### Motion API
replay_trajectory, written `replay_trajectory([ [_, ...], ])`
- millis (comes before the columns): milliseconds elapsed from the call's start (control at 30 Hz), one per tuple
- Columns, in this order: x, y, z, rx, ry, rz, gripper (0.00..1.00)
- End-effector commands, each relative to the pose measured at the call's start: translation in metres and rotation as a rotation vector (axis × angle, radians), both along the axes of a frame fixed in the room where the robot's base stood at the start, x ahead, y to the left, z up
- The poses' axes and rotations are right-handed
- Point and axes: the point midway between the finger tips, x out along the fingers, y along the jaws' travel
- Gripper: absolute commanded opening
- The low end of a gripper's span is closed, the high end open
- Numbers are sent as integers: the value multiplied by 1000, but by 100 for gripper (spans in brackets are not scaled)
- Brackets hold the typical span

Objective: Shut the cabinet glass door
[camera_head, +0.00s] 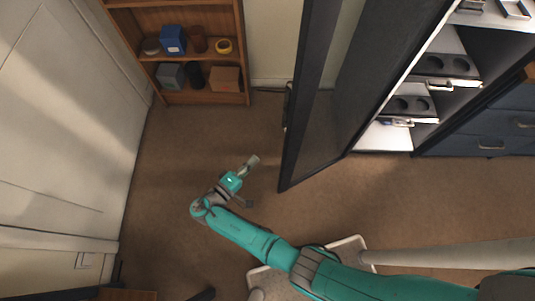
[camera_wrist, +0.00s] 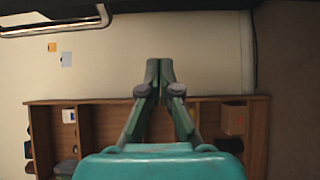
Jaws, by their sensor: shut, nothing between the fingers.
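The cabinet glass door (camera_head: 303,110) stands open in the head view, its dark frame swung out from the cabinet (camera_head: 384,138) into the room. A handle (camera_head: 287,106) shows on the door's left side. My gripper (camera_head: 253,161) is to the left of the door's free lower corner, apart from it and empty. In the wrist view my gripper (camera_wrist: 159,70) has its fingertips together with nothing between them. A metallic bar (camera_wrist: 55,29), which looks like the door handle, crosses that view's upper left, beside a dark edge at the top.
A wooden shelf unit (camera_head: 205,98) with boxes and jars stands at the back left. The open cabinet interior holds dark trays (camera_head: 410,106). Dark drawers (camera_head: 490,122) are at the right. Brown floor (camera_head: 185,135) is clear between the shelf unit and my gripper.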

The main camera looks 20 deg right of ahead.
Motion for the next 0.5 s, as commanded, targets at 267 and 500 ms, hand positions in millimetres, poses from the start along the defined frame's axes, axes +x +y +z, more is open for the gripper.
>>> replay_trajectory([
  [267,20,-36,0,0,1,-5,0],
  [500,42,-72,-1,1,2,-4,0],
])
